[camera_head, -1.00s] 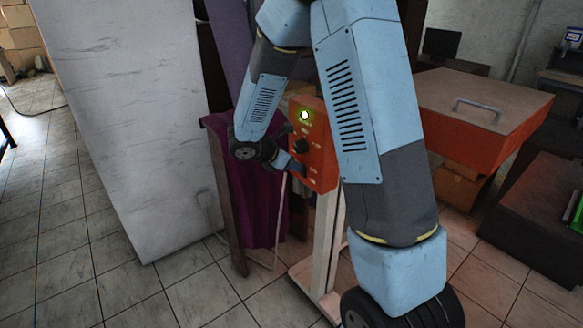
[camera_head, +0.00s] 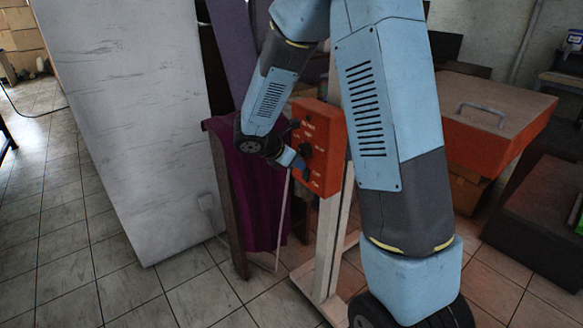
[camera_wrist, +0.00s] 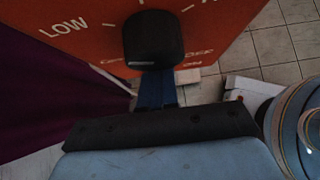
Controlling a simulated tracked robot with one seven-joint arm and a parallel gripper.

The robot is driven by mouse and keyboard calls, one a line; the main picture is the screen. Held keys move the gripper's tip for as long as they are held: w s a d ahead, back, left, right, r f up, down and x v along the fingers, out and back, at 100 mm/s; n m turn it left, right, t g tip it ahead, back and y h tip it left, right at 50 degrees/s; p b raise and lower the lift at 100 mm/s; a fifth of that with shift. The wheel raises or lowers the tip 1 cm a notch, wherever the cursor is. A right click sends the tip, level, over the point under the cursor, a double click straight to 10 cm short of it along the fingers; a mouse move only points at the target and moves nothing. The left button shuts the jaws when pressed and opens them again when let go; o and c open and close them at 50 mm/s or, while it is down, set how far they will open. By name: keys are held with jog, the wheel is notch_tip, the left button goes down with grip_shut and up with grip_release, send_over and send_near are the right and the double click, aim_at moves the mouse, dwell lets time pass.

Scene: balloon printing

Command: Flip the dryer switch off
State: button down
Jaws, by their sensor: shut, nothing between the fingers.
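The dryer's orange control box (camera_head: 328,140) stands on a pale post, right of centre in the head view. A black knob (camera_head: 305,151) sits on its front face; no green light shows there. In the wrist view the knob (camera_wrist: 153,38) is close, beside the word LOW on the orange panel (camera_wrist: 85,28). My gripper (camera_head: 298,164) is shut and empty at the panel's lower left part, just below the knob. Its blue fingers (camera_wrist: 156,90) show below the knob in the wrist view. I cannot make out the switch or its position; the fingers may cover it.
A purple cloth (camera_head: 262,200) hangs left of the box. A white leaning board (camera_head: 130,120) stands further left. An orange case with a handle (camera_head: 490,115) is at the right. Tiled floor (camera_head: 100,260) is open at the front left.

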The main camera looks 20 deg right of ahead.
jog(key=shift+a, duration=0.1)
jog(key=v, duration=1.2)
jog(key=shift+s+a, duration=0.2)
jog(key=shift+a, duration=0.25)
